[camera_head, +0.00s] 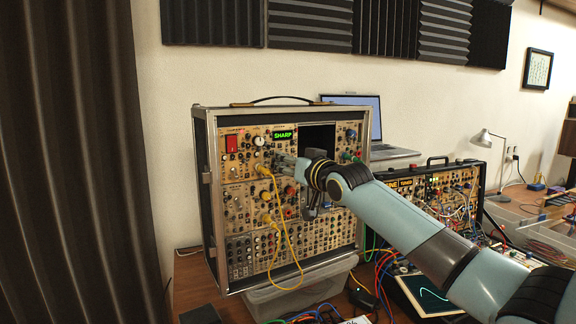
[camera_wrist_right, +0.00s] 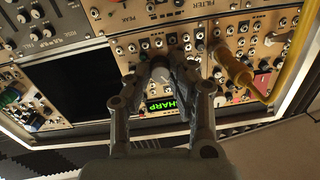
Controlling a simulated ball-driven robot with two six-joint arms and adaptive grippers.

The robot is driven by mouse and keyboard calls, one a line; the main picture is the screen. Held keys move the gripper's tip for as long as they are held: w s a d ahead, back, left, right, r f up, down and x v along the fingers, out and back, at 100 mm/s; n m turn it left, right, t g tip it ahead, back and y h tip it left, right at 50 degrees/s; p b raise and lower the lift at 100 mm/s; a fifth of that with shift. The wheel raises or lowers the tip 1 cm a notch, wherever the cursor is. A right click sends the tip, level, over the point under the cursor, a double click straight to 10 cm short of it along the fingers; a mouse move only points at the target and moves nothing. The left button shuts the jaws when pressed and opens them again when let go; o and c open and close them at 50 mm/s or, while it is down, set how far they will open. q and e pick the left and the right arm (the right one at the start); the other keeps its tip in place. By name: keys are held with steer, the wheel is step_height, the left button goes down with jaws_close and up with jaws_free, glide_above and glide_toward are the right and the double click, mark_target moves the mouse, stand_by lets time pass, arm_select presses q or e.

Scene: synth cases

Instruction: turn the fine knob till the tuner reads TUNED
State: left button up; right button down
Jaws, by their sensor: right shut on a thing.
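The modular synth case (camera_head: 199,160) stands upright on the table. My right gripper (camera_head: 281,163) reaches in from the right to the panel just below the display. In the wrist view its two fingers (camera_wrist_right: 161,62) are closed around the dark fine knob (camera_wrist_right: 160,65), which they mostly cover. The knob's label and pointer are hidden. My left gripper is not in view.
A yellow cable (camera_head: 300,262) hangs from jacks close left of my gripper; its plug (camera_wrist_right: 232,68) stands out beside the fingers. A dark empty bay (camera_wrist_right: 75,85) lies on the other side. A second synth case (camera_head: 436,183), a laptop (camera_head: 396,153) and a lamp (camera_head: 485,138) stand to the right.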

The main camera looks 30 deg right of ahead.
steer(key=n, duration=0.5)
steer(key=shift+n, duration=0.3)
stand_by(0.4)
steer(key=c, duration=1.2)
jaws_free()
steer(key=shift+a, duration=0.1)
steer(key=s, duration=1.2)
steer(key=shift+a+r, duration=0.25)
steer(key=shift+a, duration=0.15)
